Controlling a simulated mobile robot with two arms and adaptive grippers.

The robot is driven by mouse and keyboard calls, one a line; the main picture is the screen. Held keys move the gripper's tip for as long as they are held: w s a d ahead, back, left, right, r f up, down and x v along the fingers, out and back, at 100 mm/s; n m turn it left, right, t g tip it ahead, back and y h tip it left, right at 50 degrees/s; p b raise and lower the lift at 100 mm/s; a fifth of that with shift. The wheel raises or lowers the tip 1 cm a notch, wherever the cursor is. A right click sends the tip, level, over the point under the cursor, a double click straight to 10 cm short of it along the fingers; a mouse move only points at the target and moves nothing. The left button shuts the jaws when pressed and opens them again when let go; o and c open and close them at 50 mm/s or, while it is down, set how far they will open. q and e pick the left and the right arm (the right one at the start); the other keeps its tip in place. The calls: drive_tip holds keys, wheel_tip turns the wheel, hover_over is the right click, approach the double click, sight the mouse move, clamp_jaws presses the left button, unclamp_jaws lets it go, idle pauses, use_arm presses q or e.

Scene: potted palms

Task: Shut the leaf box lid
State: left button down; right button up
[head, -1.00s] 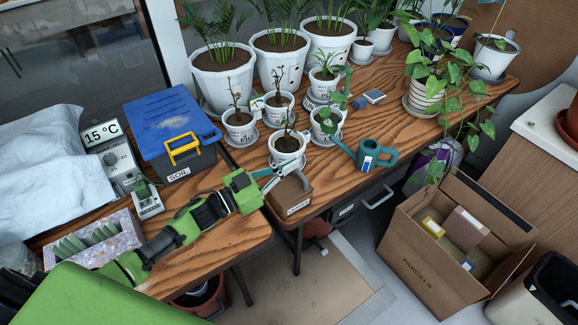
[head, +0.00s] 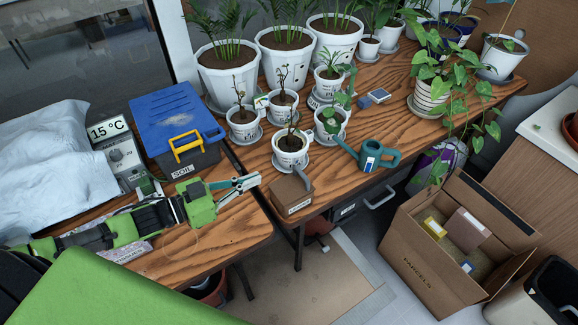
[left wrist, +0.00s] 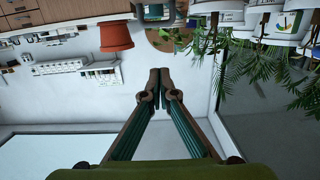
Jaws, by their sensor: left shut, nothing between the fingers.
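The leaf box (head: 299,208) is a small brown box with a pale label on its front. It stands at the front left corner of the right-hand table. Its top looks like a flat brown surface, lying down over the box; any narrow gap is too small to tell. A grey curved piece rises at its back right. My left gripper (head: 249,183) is shut and empty, to the left of the box and apart from it. Its closed fingers also show in the left wrist view (left wrist: 160,88), with nothing between them. My right gripper is not in view.
A blue-lidded soil bin (head: 175,125) stands behind my left arm. Potted seedlings (head: 291,150) stand just behind the leaf box, and a teal watering can (head: 372,157) is to its right. An open parcel carton (head: 425,270) is on the floor.

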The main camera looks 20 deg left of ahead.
use_arm(q)
drive_tip(key=p, duration=0.2)
approach(300, 173)
drive_tip(key=w+d+r, duration=0.1)
drive_tip(key=w, duration=0.1)
drive_tip(key=w+d+r, duration=0.1)
drive_tip(key=d+r, duration=0.1)
drive_tip(key=shift+w+r, duration=0.35)
drive_tip(key=shift+w, duration=0.05)
drive_tip(key=shift+w+d+f, duration=0.15)
drive_tip(key=shift+w+f, duration=0.1)
drive_tip(key=shift+f, duration=0.3)
drive_tip(key=shift+w+d+f, duration=0.15)
drive_tip(key=shift+w+f, duration=0.05)
drive_tip(key=shift+f, duration=0.35)
drive_tip(key=shift+w+d+f, duration=0.25)
drive_tip(key=shift+w+f, duration=0.05)
drive_tip(key=shift+f, duration=0.3)
drive_tip(key=shift+w+d+f+b, duration=0.3)
drive_tip(key=shift+f+b, duration=0.25)
drive_tip(key=shift+b, duration=0.15)
drive_tip(key=shift+a+r, duration=0.1)
drive_tip(key=shift+r, duration=0.1)
